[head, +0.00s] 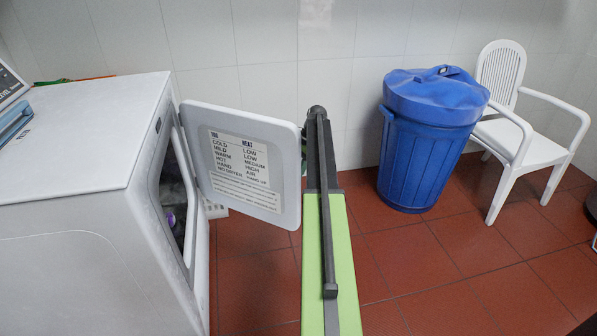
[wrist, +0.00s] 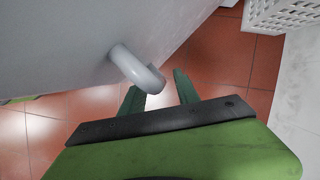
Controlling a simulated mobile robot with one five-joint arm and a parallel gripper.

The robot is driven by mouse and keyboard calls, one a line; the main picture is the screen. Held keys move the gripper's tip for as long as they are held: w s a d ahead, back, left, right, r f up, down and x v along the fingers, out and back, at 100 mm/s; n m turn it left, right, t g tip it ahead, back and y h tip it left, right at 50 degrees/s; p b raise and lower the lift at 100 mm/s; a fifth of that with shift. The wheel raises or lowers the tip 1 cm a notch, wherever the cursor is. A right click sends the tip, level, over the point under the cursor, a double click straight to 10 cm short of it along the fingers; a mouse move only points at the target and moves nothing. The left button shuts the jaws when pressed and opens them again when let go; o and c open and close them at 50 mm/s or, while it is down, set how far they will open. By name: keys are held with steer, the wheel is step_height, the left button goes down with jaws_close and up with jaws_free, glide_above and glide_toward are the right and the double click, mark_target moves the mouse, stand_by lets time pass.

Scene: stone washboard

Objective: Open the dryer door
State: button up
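The white dryer (head: 75,215) fills the left of the head view. Its door (head: 240,205) stands swung out from the front, with the label side facing me, and part of the dark opening (head: 172,190) shows. In the wrist view the door's grey-white panel (wrist: 60,45) is at the upper left, with a curved white handle (wrist: 125,62) on it. My gripper (wrist: 157,84) has its two green fingers apart, with the handle's curved end over the gap between them. I cannot tell whether they touch. In the head view my arm hides the gripper.
A blue lidded bin (head: 428,150) and a white plastic chair (head: 520,140) stand at the right by the tiled wall. A white basket (wrist: 283,14) shows at the wrist view's upper right. The red tiled floor (head: 440,285) is clear in front of the bin.

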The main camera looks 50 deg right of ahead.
steer(key=p+v, duration=1.5)
steer(key=v, duration=0.2)
steer(key=shift+d+p, duration=0.15)
steer(key=shift+p, duration=0.25)
steer(key=shift+s, duration=0.1)
